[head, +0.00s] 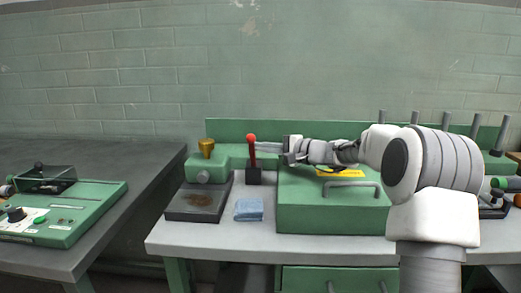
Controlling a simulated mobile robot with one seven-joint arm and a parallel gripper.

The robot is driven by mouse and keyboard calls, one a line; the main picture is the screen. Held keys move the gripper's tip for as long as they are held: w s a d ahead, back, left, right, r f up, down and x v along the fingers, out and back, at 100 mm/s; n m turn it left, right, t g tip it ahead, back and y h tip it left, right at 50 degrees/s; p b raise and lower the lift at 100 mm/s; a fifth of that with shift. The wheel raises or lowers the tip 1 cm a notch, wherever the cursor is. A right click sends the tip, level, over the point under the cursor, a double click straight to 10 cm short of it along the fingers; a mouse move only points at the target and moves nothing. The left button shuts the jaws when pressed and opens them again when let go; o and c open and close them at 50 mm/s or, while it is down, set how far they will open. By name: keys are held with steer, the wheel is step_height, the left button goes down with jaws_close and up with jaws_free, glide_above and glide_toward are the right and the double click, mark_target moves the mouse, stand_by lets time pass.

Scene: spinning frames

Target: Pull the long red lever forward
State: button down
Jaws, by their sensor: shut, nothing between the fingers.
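The long red lever (252,157) stands about upright on a dark block (254,177) on the green machine, with a round red knob at its top. My gripper (236,147) reaches in from the right, its fingers pointing left across the lever just below the knob. The fingers are shut with nothing between them. The lever shows in front of the fingers, so they seem to lie behind it. I cannot tell whether they touch it.
A brass cup (207,147) stands left of the lever. A dark tray (197,203) and a folded blue cloth (248,210) lie in front. A green box with a grey handle (331,213) stands below my arm. Several grey posts rise behind. A green control panel (75,215) is at left.

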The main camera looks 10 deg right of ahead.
steer(key=shift+s+a+f, duration=0.1)
steer(key=shift+s+f, duration=0.2)
steer(key=shift+f, duration=0.15)
stand_by(0.4)
